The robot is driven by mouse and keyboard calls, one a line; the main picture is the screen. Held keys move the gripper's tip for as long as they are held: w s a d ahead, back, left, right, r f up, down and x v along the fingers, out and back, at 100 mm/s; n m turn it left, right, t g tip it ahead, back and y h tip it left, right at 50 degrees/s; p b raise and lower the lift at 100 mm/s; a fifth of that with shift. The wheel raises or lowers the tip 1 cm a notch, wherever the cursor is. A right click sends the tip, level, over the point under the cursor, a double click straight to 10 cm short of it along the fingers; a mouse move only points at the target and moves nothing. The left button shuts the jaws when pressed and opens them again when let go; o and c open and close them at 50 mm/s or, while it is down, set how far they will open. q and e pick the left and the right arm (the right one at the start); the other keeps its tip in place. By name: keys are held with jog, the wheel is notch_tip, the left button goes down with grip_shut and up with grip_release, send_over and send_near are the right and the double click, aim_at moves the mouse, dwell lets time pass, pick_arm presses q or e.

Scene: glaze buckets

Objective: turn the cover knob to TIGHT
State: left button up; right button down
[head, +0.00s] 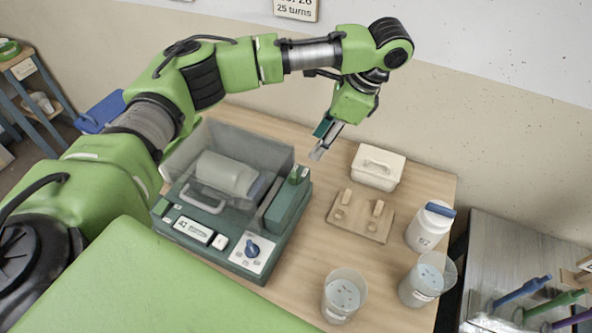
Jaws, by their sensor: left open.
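A dark green machine (222,254) stands on the wooden table, with a clear cover (245,150) over a pale jar (225,172) lying on its side. A small green knob (297,174) sits on the raised block at the machine's right side. A blue knob (252,248) sits on a white dial plate at the front right; the marks around both knobs are too small to read. My left gripper (318,151) is open and empty, pointing down in the air, above and right of the green knob in the picture and apart from it. My right gripper is not in view.
A white lidded box (378,167), a wooden board (359,217) with two small pieces, a white jar with a blue bar on top (429,227) and two clear buckets (343,296) (421,283) stand right of the machine. A metal table (530,262) holds colored tools.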

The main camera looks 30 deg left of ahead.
aim_at(294, 173)
pick_arm(q)
jog(key=x, duration=1.3)
jog(key=shift+s+a+f+p, duration=0.2)
jog(key=shift+a+p, duration=0.1)
jog(key=shift+p, duration=0.1)
jog(key=shift+c, duration=0.3)
jog(key=c, duration=1)
